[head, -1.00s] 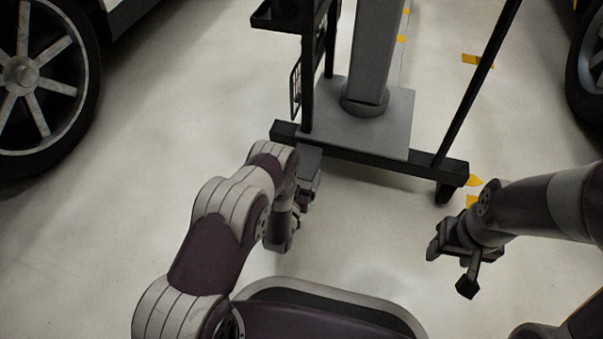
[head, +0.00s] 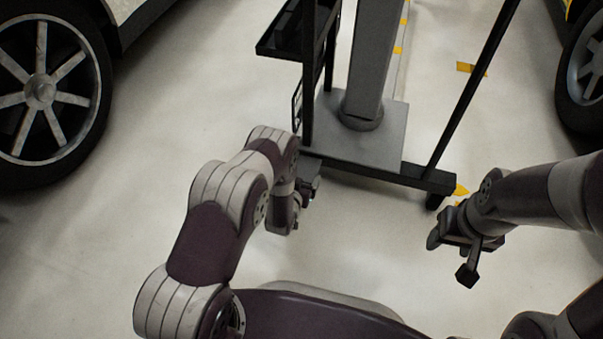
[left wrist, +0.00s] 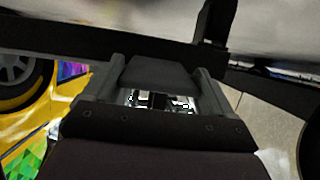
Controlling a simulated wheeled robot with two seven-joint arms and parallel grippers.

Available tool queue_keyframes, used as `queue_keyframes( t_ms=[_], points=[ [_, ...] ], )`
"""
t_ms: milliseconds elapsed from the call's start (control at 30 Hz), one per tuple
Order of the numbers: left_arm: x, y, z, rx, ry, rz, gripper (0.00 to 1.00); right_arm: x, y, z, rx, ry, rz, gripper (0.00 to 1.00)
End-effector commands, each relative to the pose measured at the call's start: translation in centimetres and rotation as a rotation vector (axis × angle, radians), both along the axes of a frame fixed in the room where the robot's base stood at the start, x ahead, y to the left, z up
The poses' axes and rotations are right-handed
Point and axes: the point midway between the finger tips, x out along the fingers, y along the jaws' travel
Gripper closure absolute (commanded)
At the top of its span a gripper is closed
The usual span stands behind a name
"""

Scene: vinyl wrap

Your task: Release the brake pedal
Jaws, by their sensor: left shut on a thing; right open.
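My left gripper (head: 308,186) is low in front of the black cart base (head: 415,180), close to its left part. In the left wrist view, its two fingers (left wrist: 153,88) stand on either side of a dark grey block (left wrist: 158,72), which appears to be the brake pedal, and are shut on it. The block lies just under the black base bar (left wrist: 100,48). In the head view my arm and gripper hide most of this spot, so the pedal's tilt cannot be told. My right gripper (head: 452,240) is open and empty over the floor at the right.
The cart's grey column (head: 367,70) rises from a grey plate, with a black tray (head: 285,35) and a slanted black pole (head: 470,95). Car wheels stand at the left (head: 40,90) and right (head: 585,70). Pale floor around the cart is largely clear.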

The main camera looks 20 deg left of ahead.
Motion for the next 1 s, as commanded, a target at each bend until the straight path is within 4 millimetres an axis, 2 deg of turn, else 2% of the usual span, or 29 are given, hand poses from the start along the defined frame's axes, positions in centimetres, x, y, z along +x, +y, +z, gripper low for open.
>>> queue_keyframes(
  t_ms=[33,200,733,767,800,1000],
  points=[
    [0.1,0.0,0.8,0.001,0.019,0.000,0.70,0.0,0.0,1.0,0.000,0.000,0.000,0.44],
    [0.1,0.0,1.0,0.003,0.074,0.000,0.70,0.0,0.0,1.9,0.000,0.000,0.000,0.44],
    [0.2,0.0,1.0,0.003,0.100,0.000,0.70,0.0,0.0,2.1,0.000,0.000,0.000,0.44],
    [0.3,0.0,1.0,0.003,0.099,0.000,0.05,0.0,0.0,2.1,0.000,0.000,0.000,0.44],
    [0.3,0.0,1.0,0.003,0.099,0.000,0.00,0.0,0.0,2.1,0.000,0.000,0.000,0.44],
    [0.2,0.0,1.0,0.003,0.100,0.000,0.00,0.0,0.0,2.2,0.000,0.000,0.000,0.44]
  ],
)
